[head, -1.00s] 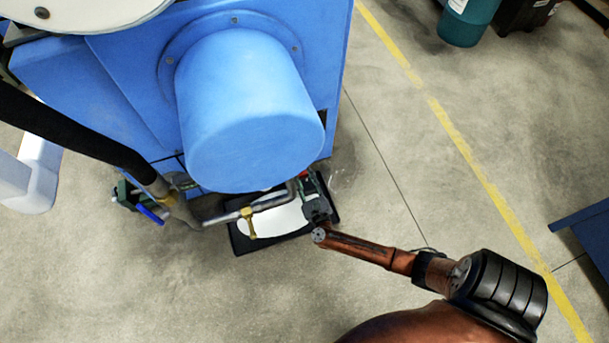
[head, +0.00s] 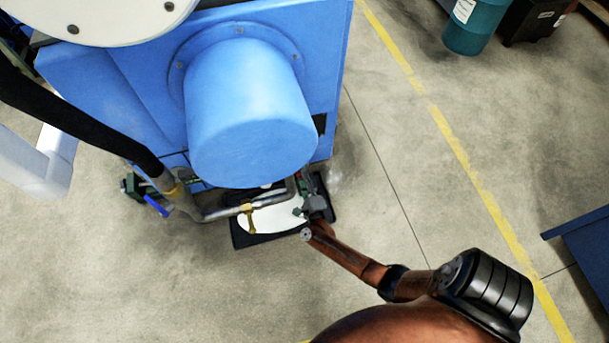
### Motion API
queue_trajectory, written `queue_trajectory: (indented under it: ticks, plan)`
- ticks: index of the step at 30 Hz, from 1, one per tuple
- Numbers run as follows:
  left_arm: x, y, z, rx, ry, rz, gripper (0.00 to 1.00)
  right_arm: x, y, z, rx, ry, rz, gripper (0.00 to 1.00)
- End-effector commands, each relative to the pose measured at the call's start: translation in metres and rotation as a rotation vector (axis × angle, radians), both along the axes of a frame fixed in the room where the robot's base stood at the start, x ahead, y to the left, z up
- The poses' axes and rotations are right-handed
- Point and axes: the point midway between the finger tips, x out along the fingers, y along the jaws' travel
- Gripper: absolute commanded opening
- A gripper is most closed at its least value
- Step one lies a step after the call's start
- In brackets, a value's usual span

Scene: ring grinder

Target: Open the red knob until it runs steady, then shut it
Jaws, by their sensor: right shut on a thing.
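My right gripper (head: 303,187) reaches in from the lower right to the machine's lower front edge, by the end of a bent grey pipe (head: 275,199). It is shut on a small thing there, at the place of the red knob. The knob itself is hidden by the gripper and the machine, so its turn cannot be told. Below the pipe lies a black tray (head: 262,239) with a white surface in it. Whether anything flows from the pipe cannot be told. My left gripper is not in view.
The blue machine (head: 90,95) with its big blue cylinder (head: 250,110) overhangs the tray. A black hose (head: 75,118) and a blue lever (head: 157,206) are at left. A teal drum (head: 474,25) stands top right. The floor right of the tray is clear.

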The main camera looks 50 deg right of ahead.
Motion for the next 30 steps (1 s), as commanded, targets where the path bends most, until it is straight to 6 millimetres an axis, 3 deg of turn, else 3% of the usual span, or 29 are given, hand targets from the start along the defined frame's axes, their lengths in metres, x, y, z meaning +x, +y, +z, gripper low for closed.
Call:
queue_trajectory:
  ticks: [18, 30]
  plan:
    - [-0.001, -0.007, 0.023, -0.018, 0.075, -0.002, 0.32, 0.0, 0.003, -0.002, -0.487, 0.305, 0.004, 0.05]
    - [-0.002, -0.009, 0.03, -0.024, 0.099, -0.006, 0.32, -0.001, 0.002, -0.002, -0.707, 0.438, 0.004, 0.05]
